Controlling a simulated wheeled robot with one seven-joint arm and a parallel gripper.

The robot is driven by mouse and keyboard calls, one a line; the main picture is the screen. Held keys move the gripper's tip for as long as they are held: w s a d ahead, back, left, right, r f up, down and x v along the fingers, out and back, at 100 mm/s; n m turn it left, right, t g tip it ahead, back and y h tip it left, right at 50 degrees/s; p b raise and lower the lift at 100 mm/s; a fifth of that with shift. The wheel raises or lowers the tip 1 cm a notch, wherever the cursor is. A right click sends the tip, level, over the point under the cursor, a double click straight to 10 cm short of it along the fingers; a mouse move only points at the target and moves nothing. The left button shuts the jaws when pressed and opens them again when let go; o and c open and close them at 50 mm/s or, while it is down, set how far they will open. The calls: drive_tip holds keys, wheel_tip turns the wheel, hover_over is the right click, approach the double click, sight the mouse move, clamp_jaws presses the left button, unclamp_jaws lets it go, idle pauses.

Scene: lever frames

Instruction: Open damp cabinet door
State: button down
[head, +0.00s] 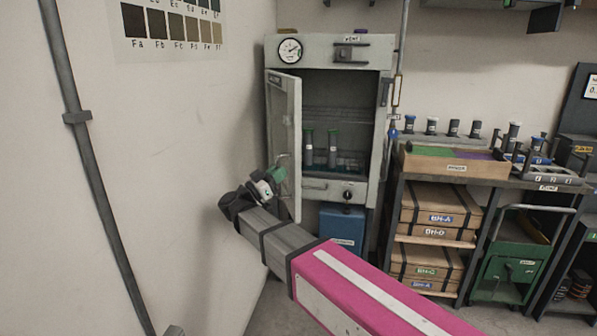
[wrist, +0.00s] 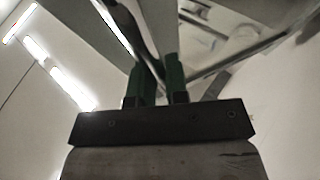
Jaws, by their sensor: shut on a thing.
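The damp cabinet (head: 335,52) stands in the corner with a round gauge on its top panel. Its door (head: 284,115) is hinged on the left and stands wide open, swung out toward the left wall. Inside, two green-capped cylinders (head: 332,150) stand on a shelf. My gripper (head: 277,174) is at the door's lower part, beside its handle. In the wrist view, the green fingers of my gripper (wrist: 159,75) are closed around the door's handle area (wrist: 125,30). The exact contact is partly hidden.
A blue box (head: 341,229) stands below the cabinet. To the right, a rack (head: 400,215) holds boxes and a tray (head: 455,167). The left wall (head: 160,130) is close to my arm and the door. A grey pipe (head: 80,130) runs down it.

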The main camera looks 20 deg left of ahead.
drive_tip(key=shift+s+a, duration=0.3)
drive_tip(key=shift+a, duration=0.4)
drive_tip(key=shift+s+a, duration=0.25)
drive_tip(key=shift+a, duration=0.4)
drive_tip(key=shift+s+a, duration=0.3)
drive_tip(key=shift+a, duration=0.4)
drive_tip(key=c, duration=1.1)
unclamp_jaws()
drive_tip(key=shift+c, duration=0.2)
drive_tip(key=s+a+r, duration=0.1)
drive_tip(key=s+r, duration=1)
drive_tip(key=shift+s+a, duration=0.25)
drive_tip(key=shift+a, duration=0.15)
